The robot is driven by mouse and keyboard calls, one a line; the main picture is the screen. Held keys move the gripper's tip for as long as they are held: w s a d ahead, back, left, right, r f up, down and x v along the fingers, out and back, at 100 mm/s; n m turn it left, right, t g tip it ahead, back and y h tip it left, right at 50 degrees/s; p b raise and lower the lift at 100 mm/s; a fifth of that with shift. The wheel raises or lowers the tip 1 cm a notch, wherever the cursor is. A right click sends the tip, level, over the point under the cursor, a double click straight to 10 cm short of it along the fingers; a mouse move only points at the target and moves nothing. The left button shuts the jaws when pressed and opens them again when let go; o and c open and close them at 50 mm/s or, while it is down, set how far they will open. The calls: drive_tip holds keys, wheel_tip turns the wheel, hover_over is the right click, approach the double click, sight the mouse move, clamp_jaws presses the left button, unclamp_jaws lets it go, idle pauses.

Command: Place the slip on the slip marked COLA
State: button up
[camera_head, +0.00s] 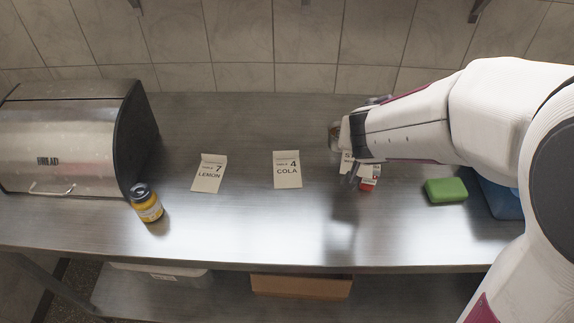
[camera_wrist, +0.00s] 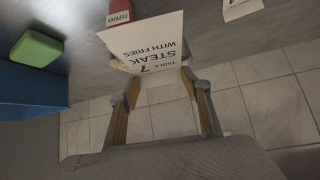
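A white slip (camera_wrist: 148,42) reading "STEAK WITH FRIES" and table 7 is at my gripper (camera_wrist: 160,82). Its print is upside down in the wrist view, and its near part reaches between the two fingers. The fingers stand apart; I cannot tell whether they grip the slip's edges. In the head view my gripper (camera_head: 357,172) is right of the COLA slip and partly hides the steak slip. The slip marked COLA (camera_head: 287,180), table 4, lies flat on the metal counter. Only its corner seems to show in the wrist view (camera_wrist: 240,9).
A LEMON slip (camera_head: 209,186) lies left of the COLA slip. A green block (camera_head: 446,190), a yellow jar (camera_head: 146,207) and a bread bin (camera_head: 60,150) stand farther out. Counter (camera_head: 270,225) before COLA is clear.

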drive_tip(key=w+a+r+n+y, duration=0.1)
drive_tip(key=w+a+n+y, duration=0.35)
drive_tip(key=a, duration=0.45)
drive_tip(key=n+g+y, duration=0.2)
drive_tip(key=n+y, duration=0.2)
drive_tip(key=n, duration=0.3)
hover_over(278, 164)
drive_tip(key=shift+r+h, duration=0.25)
drive_tip(key=shift+r, duration=0.1)
drive_tip(key=shift+f, duration=2.9)
drive_tip(key=shift+f, duration=0.1)
drive_tip(key=shift+f, duration=2)
drive_tip(key=shift+f, duration=0.3)
drive_tip(key=o, duration=0.6)
